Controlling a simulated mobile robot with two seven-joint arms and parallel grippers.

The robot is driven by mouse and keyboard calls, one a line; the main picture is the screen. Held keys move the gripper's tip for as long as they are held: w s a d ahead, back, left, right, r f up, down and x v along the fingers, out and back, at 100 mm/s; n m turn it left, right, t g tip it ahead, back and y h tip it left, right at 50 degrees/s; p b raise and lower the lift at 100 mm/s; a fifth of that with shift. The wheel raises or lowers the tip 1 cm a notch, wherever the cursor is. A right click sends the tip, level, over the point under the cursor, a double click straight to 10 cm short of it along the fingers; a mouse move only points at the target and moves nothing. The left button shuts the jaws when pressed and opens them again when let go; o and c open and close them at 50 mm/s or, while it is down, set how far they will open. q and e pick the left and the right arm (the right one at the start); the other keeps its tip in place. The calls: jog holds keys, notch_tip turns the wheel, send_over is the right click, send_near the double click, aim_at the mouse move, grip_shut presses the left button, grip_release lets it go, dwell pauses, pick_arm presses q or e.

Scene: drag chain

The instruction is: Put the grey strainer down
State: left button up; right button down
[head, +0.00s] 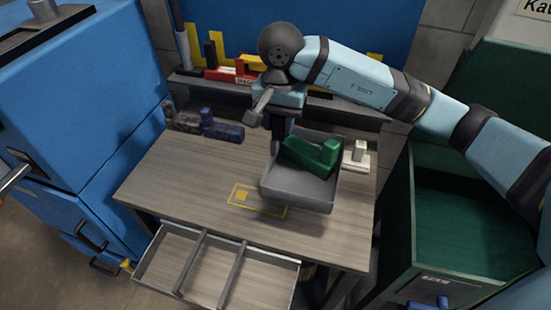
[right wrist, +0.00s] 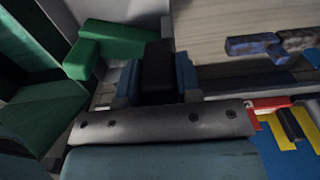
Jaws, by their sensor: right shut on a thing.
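The grey strainer (head: 297,193) looks like a shallow open tray with a green L-shaped block (head: 313,155) inside. My right gripper (head: 275,148) points down at the strainer's left rear wall and is shut on it. The strainer is above or on the right part of the table; I cannot tell whether it touches the wood. In the right wrist view, my right gripper (right wrist: 155,75) shows dark, with the green block (right wrist: 100,47) beside it; the jaw contact is hidden. My left gripper is not in view.
The wooden table (head: 180,185) has a yellow marked rectangle (head: 240,197) left of the strainer. A white object (head: 357,155) stands to the right. Dark blue parts (head: 221,129) lie at the back left. An open divided drawer (head: 215,270) sticks out in front. A green-lined bin (head: 470,220) stands right.

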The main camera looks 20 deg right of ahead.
send_over(279, 166)
notch_tip(279, 166, down, 7)
jog(key=shift+f+p, duration=0.1)
jog(key=shift+p, duration=0.2)
jog(key=shift+w+f, duration=0.1)
jog(key=shift+f, duration=2.35)
jog(key=shift+f, duration=0.2)
jog(key=c, duration=0.8)
grip_release()
jog(key=shift+r, duration=0.1)
